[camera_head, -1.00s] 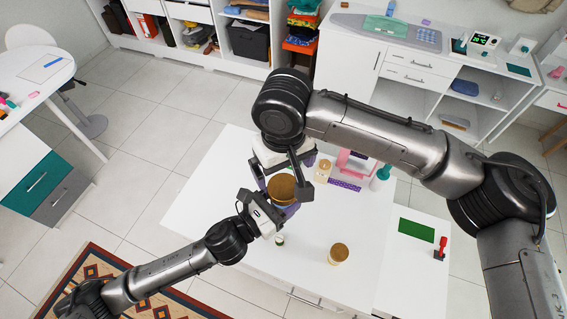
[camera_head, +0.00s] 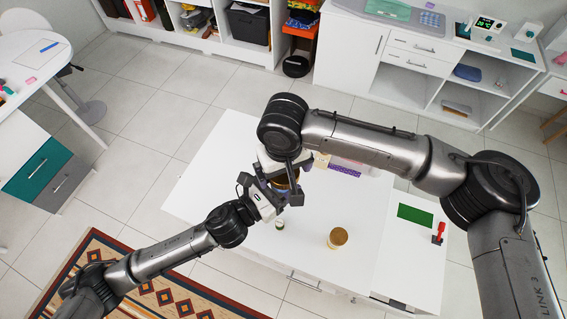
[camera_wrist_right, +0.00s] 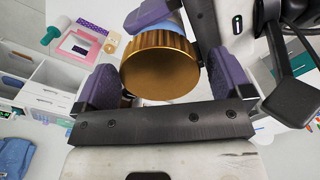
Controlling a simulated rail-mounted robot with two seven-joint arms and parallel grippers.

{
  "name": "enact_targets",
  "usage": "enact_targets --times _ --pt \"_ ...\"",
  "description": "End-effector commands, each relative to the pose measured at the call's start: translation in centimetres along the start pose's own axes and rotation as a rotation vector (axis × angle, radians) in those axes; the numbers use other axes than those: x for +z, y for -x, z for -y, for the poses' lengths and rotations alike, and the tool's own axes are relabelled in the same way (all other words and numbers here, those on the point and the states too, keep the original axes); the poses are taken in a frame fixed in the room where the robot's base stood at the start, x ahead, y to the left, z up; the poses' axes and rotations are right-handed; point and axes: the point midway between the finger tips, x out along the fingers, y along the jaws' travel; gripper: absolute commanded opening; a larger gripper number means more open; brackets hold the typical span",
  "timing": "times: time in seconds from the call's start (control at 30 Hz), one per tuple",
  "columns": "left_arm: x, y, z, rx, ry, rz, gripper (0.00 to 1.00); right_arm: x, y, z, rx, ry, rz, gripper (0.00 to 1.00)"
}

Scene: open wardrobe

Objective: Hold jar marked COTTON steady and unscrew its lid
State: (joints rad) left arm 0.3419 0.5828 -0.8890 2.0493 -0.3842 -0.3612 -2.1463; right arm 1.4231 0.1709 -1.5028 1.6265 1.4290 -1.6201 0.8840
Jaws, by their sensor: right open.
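The jar has a ribbed gold-brown lid (camera_wrist_right: 160,66) and a pale blue body (camera_wrist_right: 182,27) in the right wrist view; no marking is readable. In the head view the lid (camera_head: 287,180) is mostly hidden by my grippers. My right gripper (camera_head: 290,172) is open, with its purple finger pads on either side of the lid in the right wrist view (camera_wrist_right: 165,82). My left gripper (camera_head: 276,192) is at the jar's body below the lid and appears shut on it. A purple pad of it lies against the body; the other side is partly hidden.
The white table (camera_head: 225,165) also bears a second gold-lidded jar (camera_head: 338,238), a small green-and-white item (camera_head: 279,224), a purple patterned strip (camera_head: 346,166), a green mat (camera_head: 415,215) and a red item (camera_head: 438,233). The table's left part is clear.

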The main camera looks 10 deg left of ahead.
Motion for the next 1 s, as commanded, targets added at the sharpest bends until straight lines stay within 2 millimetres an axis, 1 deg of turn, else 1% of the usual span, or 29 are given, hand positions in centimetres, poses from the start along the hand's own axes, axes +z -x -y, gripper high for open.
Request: enact_targets --times 0.23,0.27,0.77,0.87,1.0 --pt "0.04 -0.01 0.00 0.000 0.000 0.001 0.00 0.00 -0.06 -0.02 0.000 0.000 0.000 0.97" --pt "0.04 -0.01 0.00 0.000 0.000 0.001 0.00 0.00 -0.06 -0.02 0.000 0.000 0.000 0.95" --pt "0.04 -0.01 0.00 0.000 0.000 0.001 0.00 0.00 -0.04 -0.02 0.000 0.000 0.000 0.47" --pt "0.04 -0.01 0.00 0.000 0.000 0.001 0.00 0.00 -0.05 -0.01 0.000 0.020 0.000 0.46" --pt "0.04 0.00 0.00 0.000 0.000 0.001 0.00 0.00 -0.05 -0.02 0.000 0.159 0.000 0.46"
